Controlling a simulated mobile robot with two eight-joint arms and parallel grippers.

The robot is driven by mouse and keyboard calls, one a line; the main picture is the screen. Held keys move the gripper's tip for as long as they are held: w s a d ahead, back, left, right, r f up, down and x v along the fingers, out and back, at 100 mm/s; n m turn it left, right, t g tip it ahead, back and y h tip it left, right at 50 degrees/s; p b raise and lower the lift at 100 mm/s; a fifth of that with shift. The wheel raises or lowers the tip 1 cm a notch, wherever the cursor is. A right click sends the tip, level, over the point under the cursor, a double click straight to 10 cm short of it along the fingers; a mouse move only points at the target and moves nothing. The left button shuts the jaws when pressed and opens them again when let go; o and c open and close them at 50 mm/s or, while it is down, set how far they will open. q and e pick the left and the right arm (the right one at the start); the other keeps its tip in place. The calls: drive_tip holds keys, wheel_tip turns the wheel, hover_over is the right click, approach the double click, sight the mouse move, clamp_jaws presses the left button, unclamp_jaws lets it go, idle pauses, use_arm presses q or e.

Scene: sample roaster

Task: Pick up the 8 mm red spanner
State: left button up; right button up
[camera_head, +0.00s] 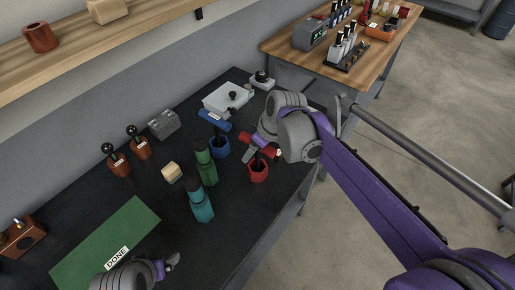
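A red piece with a pale label, which looks like the red spanner (269,151), is on the dark bench, just behind a red cup (258,173). My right gripper (262,143) is over it, coming in from the right, and partly covers it. Whether its fingers touch or close on the red piece is too small to tell. A similar blue labelled piece (212,120) lies farther back, behind a blue cup (220,149). My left gripper (174,262) is low at the bottom edge, beside the green mat; its finger opening is unclear.
A green bottle (206,168) and a teal bottle (201,206) stand left of the red cup. The green mat (85,248) bears a DONE label. A wooden block (172,172) and pale box (227,98) are farther back. The bench's front right edge is close to the cup.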

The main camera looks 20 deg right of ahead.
drive_tip(key=shift+f, duration=0.15)
clamp_jaws()
idle(1.4)
